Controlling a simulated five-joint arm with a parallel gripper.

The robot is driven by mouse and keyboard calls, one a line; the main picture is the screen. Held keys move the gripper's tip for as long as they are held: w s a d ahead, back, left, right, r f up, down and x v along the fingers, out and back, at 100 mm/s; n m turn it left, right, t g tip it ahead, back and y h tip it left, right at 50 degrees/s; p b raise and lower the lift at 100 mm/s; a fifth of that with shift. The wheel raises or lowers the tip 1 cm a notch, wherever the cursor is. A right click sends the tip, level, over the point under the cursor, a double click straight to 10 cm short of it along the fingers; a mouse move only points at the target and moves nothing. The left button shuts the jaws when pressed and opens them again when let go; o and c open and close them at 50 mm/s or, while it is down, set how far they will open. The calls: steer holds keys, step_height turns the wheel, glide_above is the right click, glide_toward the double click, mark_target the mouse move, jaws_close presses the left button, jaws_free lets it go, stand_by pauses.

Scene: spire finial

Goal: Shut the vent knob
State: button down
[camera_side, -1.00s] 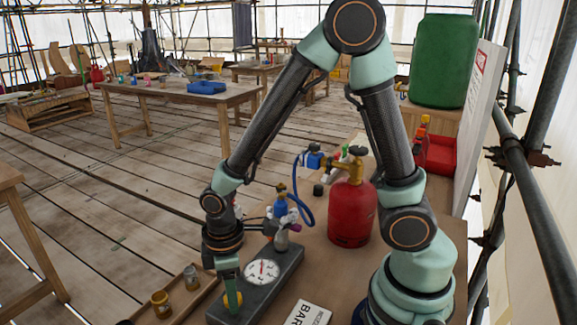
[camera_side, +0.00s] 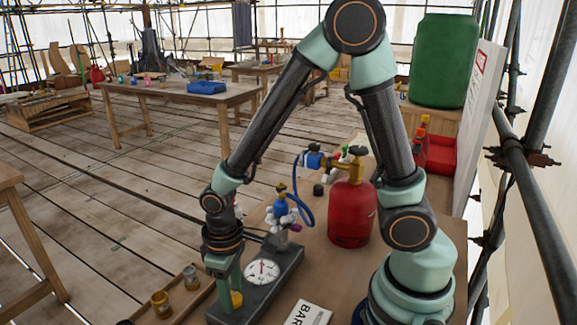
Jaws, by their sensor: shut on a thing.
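The yellow vent knob (camera_side: 237,299) stands at the near end of a dark grey block that also carries a round white dial (camera_side: 263,272) with a red needle. My gripper (camera_side: 230,298) points straight down over that end and is shut on the knob. Its teal fingers hide part of the knob. The dial's exact reading is too small to tell.
A blue and silver valve fitting (camera_side: 282,218) stands at the block's far end, with a blue hose (camera_side: 306,205) running towards a red gas cylinder (camera_side: 352,213). A wooden tray (camera_side: 185,298) with small jars lies to the left. A white card (camera_side: 308,313) lies in front.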

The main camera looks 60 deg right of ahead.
mark_target(233, 296)
steer(key=shift+c, duration=2.2)
jaws_free()
step_height(233, 296, up, 12)
steer(key=shift+r, duration=0.1)
steer(key=s+d+r+m+t, duration=0.1)
steer(key=d+r+m+t, duration=0.1)
steer(key=d+r+t, duration=0.3)
steer(key=d+r, duration=0.2)
steer(key=d, duration=0.2)
steer(key=shift+s+d+r+m+t, duration=0.25)
steer(key=shift+d+r+m+t, duration=0.05)
steer(key=shift+r+m, duration=0.1)
